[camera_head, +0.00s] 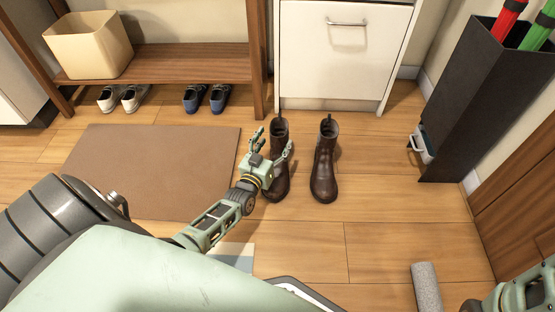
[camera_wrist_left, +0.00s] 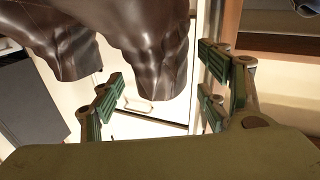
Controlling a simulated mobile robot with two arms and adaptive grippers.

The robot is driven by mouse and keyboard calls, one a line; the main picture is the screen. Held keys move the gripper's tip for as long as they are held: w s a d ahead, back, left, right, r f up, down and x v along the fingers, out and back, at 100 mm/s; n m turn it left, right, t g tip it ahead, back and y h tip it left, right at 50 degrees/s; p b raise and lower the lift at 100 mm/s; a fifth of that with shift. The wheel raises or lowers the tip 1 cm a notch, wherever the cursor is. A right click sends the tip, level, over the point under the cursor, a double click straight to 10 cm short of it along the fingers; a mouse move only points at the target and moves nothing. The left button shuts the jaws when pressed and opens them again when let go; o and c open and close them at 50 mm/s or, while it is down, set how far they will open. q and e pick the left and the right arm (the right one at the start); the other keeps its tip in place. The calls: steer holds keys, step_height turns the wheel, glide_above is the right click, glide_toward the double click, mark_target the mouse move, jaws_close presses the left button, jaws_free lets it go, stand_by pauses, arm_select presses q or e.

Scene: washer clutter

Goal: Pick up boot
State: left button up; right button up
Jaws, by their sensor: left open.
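Two dark brown boots stand upright side by side on the wooden floor, a left boot (camera_head: 279,132) and a right boot (camera_head: 324,165). My left gripper (camera_head: 272,147) is open at the left boot, partly covering its shaft. In the left wrist view the picture is turned over, and a boot shaft (camera_wrist_left: 160,55) hangs down between the spread fingers of my left gripper (camera_wrist_left: 165,98). Gaps show between the shaft and the fingers. The other boot (camera_wrist_left: 60,40) is further left there. Only a piece of my right arm shows at the lower right of the head view; no right fingers show.
A white cabinet (camera_head: 340,60) stands behind the boots. A brown mat (camera_head: 150,165) lies to the left. A bench (camera_head: 180,62) carries a cream bin (camera_head: 88,45), with white shoes (camera_head: 122,97) and blue shoes (camera_head: 207,98) below. A dark umbrella stand (camera_head: 480,95) is right.

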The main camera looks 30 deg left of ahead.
arm_select(q)
steer(key=shift+w+a, duration=0.1)
steer(key=shift+w, duration=0.25)
steer(key=shift+c, duration=0.2)
steer(key=shift+r, duration=0.1)
jaws_close()
